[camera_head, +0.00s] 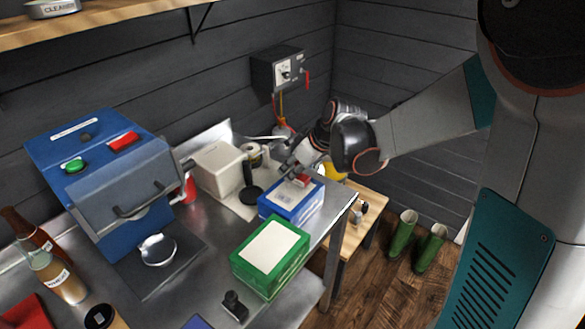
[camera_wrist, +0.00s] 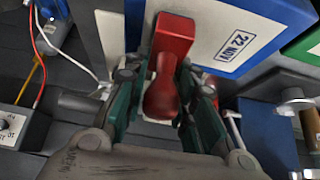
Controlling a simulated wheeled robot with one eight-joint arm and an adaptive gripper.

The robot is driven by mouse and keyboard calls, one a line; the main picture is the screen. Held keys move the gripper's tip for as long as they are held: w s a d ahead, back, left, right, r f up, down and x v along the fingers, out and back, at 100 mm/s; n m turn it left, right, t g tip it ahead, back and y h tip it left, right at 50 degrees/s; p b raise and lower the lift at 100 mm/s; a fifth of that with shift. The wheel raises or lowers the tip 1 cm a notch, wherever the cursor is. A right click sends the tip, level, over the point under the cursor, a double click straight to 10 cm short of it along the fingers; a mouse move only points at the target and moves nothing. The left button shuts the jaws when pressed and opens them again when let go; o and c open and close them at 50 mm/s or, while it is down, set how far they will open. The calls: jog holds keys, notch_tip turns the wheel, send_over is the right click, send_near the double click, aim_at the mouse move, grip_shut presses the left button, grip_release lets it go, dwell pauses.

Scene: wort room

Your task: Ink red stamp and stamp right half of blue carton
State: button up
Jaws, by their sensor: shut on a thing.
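The red stamp (camera_wrist: 173,42) is between my gripper's (camera_wrist: 165,88) two fingers, which are shut on its handle. In the head view the stamp (camera_head: 302,180) is over the right part of the blue carton (camera_head: 291,213), with my gripper (camera_head: 299,171) above it. The carton (camera_wrist: 288,14) has a white label (camera_wrist: 207,38) on top. A dark blue boxed "22 NOV" mark (camera_wrist: 237,47) shows on the label beside the stamp, on the side towards the green carton. The stamp's face is hidden; I cannot tell whether it touches the label.
A green carton (camera_head: 261,275) with a white top stands in front of the blue one. A blue machine (camera_head: 110,225), a beige box (camera_head: 218,169) and a small black object (camera_head: 235,305) are on the metal table. A wooden bench (camera_head: 350,235) stands beyond the right edge.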

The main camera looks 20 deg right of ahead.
jog(key=shift+f+b, duration=0.35)
jog(key=shift+f, duration=0.1)
dwell(1.2)
jog(key=shift+r+p, duration=2.6)
jog(key=shift+r, duration=1)
